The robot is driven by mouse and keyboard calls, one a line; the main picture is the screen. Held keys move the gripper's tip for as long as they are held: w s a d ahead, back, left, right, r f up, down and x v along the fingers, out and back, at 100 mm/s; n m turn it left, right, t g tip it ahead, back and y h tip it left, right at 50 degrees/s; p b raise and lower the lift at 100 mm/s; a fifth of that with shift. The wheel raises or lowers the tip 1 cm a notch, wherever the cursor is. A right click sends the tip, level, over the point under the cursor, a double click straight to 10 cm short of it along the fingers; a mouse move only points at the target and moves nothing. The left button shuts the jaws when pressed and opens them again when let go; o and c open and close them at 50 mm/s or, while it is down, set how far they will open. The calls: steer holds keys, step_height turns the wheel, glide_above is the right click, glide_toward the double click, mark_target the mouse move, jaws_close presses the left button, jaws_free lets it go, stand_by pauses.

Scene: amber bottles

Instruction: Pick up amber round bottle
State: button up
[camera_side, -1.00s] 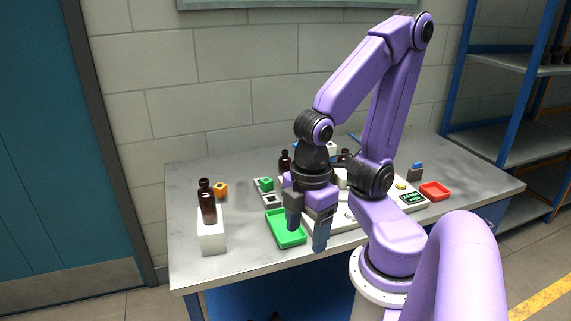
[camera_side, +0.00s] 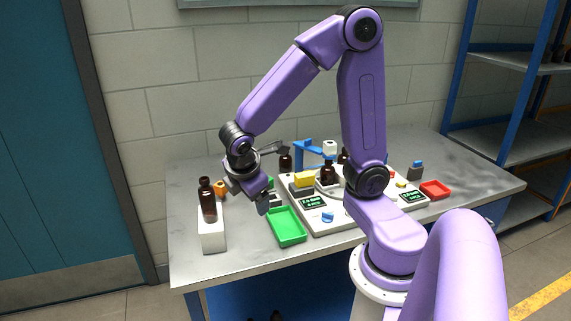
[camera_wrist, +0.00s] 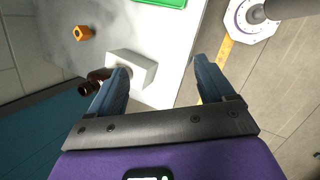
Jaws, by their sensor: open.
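An amber bottle (camera_side: 208,206) with a dark cap stands upright on a white block (camera_side: 211,236) at the table's left front. My gripper (camera_side: 262,206) is to the right of this bottle, tilted and apart from it. In the wrist view my gripper (camera_wrist: 160,72) is open with nothing between its fingers. There the bottle (camera_wrist: 88,86) shows at the left, partly hidden behind the left finger, beside the white block (camera_wrist: 140,72). More amber bottles stand farther back, one (camera_side: 285,163) at the rear and one (camera_side: 328,175) on the white equipment. I cannot tell which bottles are round.
A green tray (camera_side: 287,228) lies just right of my gripper. An orange part (camera_side: 221,187) sits behind the bottle on the block. A blue stand (camera_side: 304,155), a yellow block (camera_side: 304,179) and a red tray (camera_side: 435,190) are farther right. The block is near the table's front edge.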

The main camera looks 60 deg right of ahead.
steer(key=w+d+f+h, duration=0.1)
steer(key=w+d+h, duration=0.1)
steer(key=w+d, duration=0.4)
steer(key=n+g+h, duration=0.2)
steer(key=n+h, duration=0.3)
steer(key=h, duration=0.2)
glide_toward(285, 160)
steer(key=x, duration=0.4)
steer(key=r+x, duration=0.1)
steer(key=x, duration=0.2)
steer(key=w+r+x, duration=0.1)
steer(key=x, duration=0.3)
steer(key=shift+d+f, duration=0.15)
steer(key=shift+d, duration=0.55)
steer(key=c, duration=1.2)
